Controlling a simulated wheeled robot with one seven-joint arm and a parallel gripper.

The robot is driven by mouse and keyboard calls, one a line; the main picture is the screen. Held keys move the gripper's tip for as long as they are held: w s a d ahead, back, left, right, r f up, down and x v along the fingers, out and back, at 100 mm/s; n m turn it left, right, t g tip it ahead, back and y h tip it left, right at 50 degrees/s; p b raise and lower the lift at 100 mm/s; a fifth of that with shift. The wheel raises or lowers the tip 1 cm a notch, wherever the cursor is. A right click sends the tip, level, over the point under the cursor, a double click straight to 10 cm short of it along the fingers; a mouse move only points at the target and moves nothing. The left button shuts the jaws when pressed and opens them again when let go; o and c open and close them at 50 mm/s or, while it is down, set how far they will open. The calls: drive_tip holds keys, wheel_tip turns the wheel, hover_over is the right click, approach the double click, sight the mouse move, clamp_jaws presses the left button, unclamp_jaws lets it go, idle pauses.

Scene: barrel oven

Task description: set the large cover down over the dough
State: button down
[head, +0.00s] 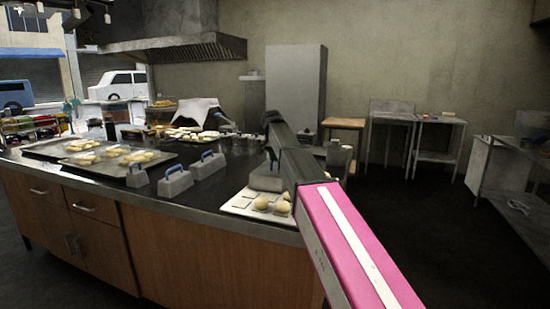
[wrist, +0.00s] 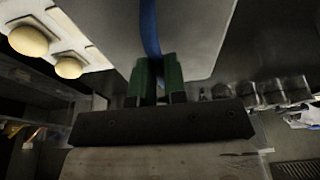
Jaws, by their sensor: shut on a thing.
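The large cover (head: 266,180) is a grey box-like lid at the back right of a white board (head: 236,209), partly hidden by my arm. In the wrist view, my gripper (wrist: 158,68) has green fingers shut on the blue handle (wrist: 149,25) of the cover, whose pale surface (wrist: 195,30) fills the top middle. Round dough balls (head: 261,203) are in front of the cover on the board; two dough balls (wrist: 29,40) also show uncovered at the wrist view's left. I cannot tell whether the cover touches the board.
Smaller grey covers with blue handles (head: 175,183) stand left on the dark counter (head: 150,203). Trays with dough pieces (head: 85,150) lie farther left. Several metal cups (head: 245,143) stand behind the board. Dark counter is bare between the small covers and the board.

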drive_tip(key=shift+f, duration=0.4)
drive_tip(key=c, duration=1.1)
unclamp_jaws()
drive_tip(key=v, duration=1)
drive_tip(key=shift+r, duration=0.4)
